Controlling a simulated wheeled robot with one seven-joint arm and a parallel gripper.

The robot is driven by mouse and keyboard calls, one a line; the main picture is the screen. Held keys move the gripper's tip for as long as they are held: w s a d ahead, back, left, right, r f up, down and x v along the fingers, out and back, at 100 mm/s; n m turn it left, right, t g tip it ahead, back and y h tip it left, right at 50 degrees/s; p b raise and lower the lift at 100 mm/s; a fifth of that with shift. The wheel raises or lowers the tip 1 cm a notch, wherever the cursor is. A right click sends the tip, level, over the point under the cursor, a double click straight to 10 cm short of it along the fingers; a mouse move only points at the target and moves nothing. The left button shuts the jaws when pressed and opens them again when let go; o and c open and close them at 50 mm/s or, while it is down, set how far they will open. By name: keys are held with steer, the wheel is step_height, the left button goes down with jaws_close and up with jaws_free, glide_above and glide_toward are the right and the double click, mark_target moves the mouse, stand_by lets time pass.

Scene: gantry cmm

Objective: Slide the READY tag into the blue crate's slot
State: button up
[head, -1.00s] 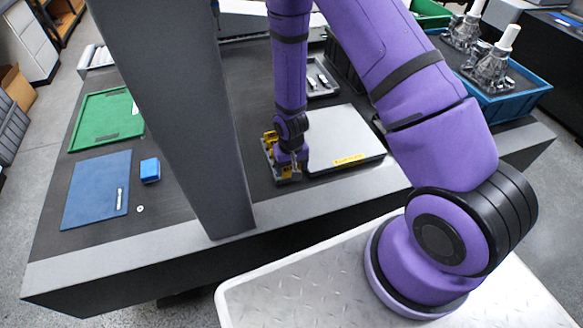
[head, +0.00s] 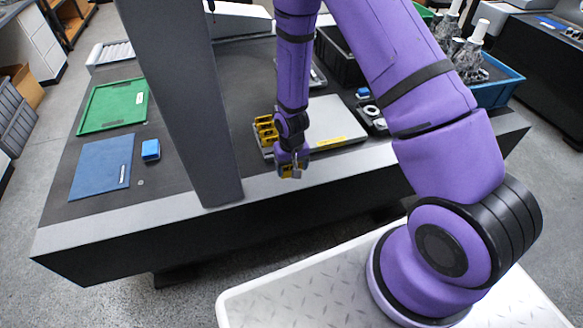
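My gripper (head: 292,166) hangs low near the table's front edge, just in front of a grey holder with several yellow tags (head: 266,129). A small yellow piece (head: 285,172), which looks like a tag, shows at its fingertips. The fingers appear shut on it, but any lettering is too small to read. The blue crate (head: 502,95) stands at the far right with grey metal parts and white cylinders in it. My arm covers its left part, and I cannot make out its slot.
A light grey plate with a yellow label (head: 335,125) lies right of the holder. A black bin (head: 338,58) stands behind. A grey column (head: 190,110) rises left of my gripper. A blue mat (head: 100,168), small blue box (head: 150,150) and green tray (head: 112,106) lie left.

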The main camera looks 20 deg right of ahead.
steer(key=shift+r, duration=1.75)
